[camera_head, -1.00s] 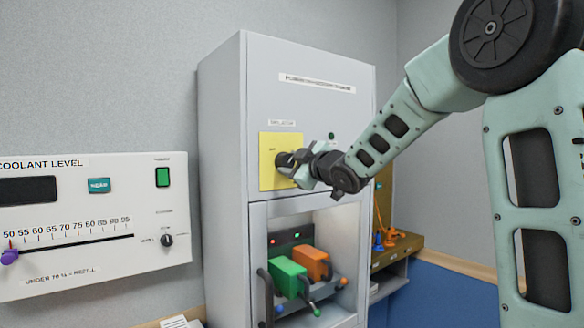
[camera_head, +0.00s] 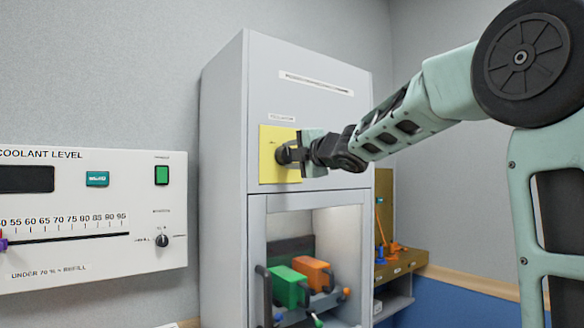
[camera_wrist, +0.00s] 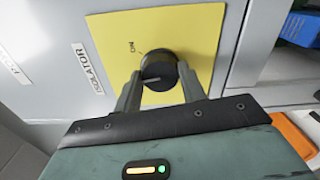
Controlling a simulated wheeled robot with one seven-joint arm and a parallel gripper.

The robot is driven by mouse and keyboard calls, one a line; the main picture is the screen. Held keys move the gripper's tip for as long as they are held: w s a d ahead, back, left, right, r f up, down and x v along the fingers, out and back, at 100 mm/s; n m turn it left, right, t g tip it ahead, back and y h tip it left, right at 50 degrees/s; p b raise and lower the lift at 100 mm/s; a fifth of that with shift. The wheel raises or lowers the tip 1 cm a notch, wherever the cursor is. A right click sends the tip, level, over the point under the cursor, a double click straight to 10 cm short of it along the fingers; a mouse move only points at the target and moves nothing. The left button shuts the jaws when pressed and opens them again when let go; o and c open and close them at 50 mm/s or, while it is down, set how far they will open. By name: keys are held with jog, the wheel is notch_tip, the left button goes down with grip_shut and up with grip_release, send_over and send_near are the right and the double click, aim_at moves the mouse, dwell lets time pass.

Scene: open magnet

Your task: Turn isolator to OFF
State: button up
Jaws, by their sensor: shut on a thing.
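The isolator knob (camera_wrist: 158,66) is round and black, on a yellow plate (camera_wrist: 205,30) with a small "ON" mark beside it in the wrist view. The plate (camera_head: 267,160) is on the upper front of a tall grey cabinet in the head view. My gripper (camera_wrist: 161,84) is shut on the knob, with one finger on each side of it. In the head view my gripper (camera_head: 297,153) hides part of the knob. A light line shows on the knob, but its setting is hard to tell. No OFF mark is readable.
The grey cabinet (camera_head: 221,140) has an open lower bay with a green block (camera_head: 288,284) and an orange block (camera_head: 313,270). A white coolant panel (camera_head: 95,260) is at left. A shelf (camera_head: 400,264) with small orange and blue items stands at right.

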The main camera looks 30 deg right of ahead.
jog(key=n+b, duration=0.2)
jog(key=n, duration=0.1)
jog(key=shift+f+n, duration=0.15)
jog(key=shift+n, duration=0.25)
jog(key=shift+n+b, duration=0.95)
jog(key=shift+n, duration=0.75)
jog(key=o, duration=1)
jog(key=shift+c, duration=0.2)
jog(key=shift+r, duration=0.2)
